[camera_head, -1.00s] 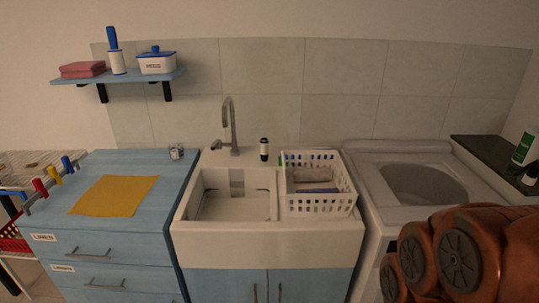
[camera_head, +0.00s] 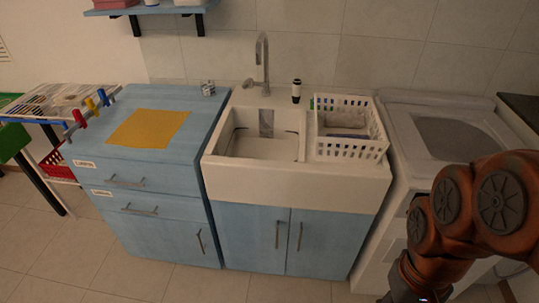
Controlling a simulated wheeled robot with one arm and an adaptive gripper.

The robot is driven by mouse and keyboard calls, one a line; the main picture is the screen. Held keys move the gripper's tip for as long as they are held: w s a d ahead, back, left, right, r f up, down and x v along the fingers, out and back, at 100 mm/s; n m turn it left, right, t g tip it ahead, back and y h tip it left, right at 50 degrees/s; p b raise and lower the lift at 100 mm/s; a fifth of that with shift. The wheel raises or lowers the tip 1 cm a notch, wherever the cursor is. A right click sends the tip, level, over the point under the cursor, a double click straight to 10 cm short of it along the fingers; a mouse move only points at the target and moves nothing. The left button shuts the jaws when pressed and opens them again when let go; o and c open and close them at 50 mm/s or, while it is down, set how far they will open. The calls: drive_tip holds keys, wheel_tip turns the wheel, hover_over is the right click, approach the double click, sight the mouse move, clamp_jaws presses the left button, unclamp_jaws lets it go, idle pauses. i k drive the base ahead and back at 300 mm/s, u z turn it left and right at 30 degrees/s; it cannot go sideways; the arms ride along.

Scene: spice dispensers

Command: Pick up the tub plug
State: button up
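I cannot make out a tub plug for certain. The white sink (camera_head: 295,176) stands in the middle, and its basin shows no clear plug at this size. A small dark-and-white upright item (camera_head: 296,91) stands on the sink's back ledge beside the faucet (camera_head: 264,65). A small grey patterned item (camera_head: 208,88) sits at the back of the blue cabinet top. My orange arm reaches in at the lower right, in front of the washing machine. Its fingers do not show.
A white basket (camera_head: 350,150) with things in it sits on the sink's right side. A yellow cloth (camera_head: 148,128) lies on the blue cabinet (camera_head: 155,185). The washing machine (camera_head: 443,118) is at right. A drying rack (camera_head: 70,100) is at left. Tiled floor (camera_head: 110,277) in front is clear.

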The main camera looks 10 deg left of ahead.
sight(296, 83)
drive_tip(key=u, duration=0.7)
drive_tip(key=i, duration=0.9)
drive_tip(key=u, duration=0.65)
